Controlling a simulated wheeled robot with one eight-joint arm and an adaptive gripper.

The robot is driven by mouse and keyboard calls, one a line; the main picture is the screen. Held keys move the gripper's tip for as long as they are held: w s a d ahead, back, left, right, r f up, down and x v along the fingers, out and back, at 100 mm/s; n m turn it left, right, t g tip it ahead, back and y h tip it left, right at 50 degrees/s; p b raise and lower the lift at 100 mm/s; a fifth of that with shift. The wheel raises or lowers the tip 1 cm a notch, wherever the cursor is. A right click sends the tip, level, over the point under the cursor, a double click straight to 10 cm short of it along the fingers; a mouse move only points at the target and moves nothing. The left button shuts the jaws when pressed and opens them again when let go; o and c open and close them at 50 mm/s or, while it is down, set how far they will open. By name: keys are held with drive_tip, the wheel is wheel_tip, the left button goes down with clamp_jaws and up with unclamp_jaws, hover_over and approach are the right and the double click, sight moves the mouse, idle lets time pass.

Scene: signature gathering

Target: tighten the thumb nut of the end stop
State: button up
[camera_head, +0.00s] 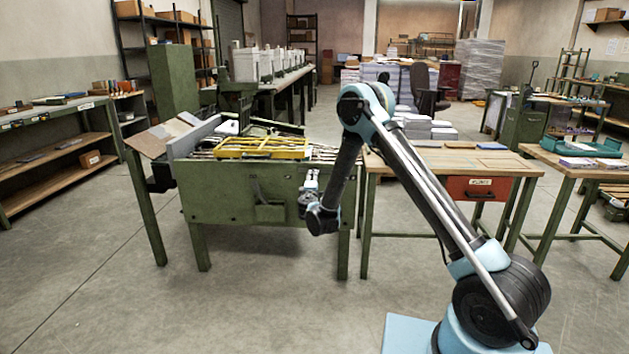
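The green gathering machine (225,195) stands left of centre, with a yellow frame (262,147) and several metal rods on its top. My arm reaches over from the right and bends down at the machine's right front corner. My gripper (311,181) is at that corner, just below the top edge and in front of the green side panel. It is small and partly hidden by my wrist, so its fingers cannot be made out. I cannot pick out the end stop or its thumb nut; they are too small or hidden.
A wooden workbench (400,162) with a red drawer (478,189) stands right of the machine. A tilted board (165,137) sits at the machine's left end. A shelf bench (50,150) lines the left wall. The concrete floor in front is clear.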

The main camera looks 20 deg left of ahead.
drive_tip(key=shift+v, duration=2.6)
drive_tip(key=shift+w+d, duration=0.1)
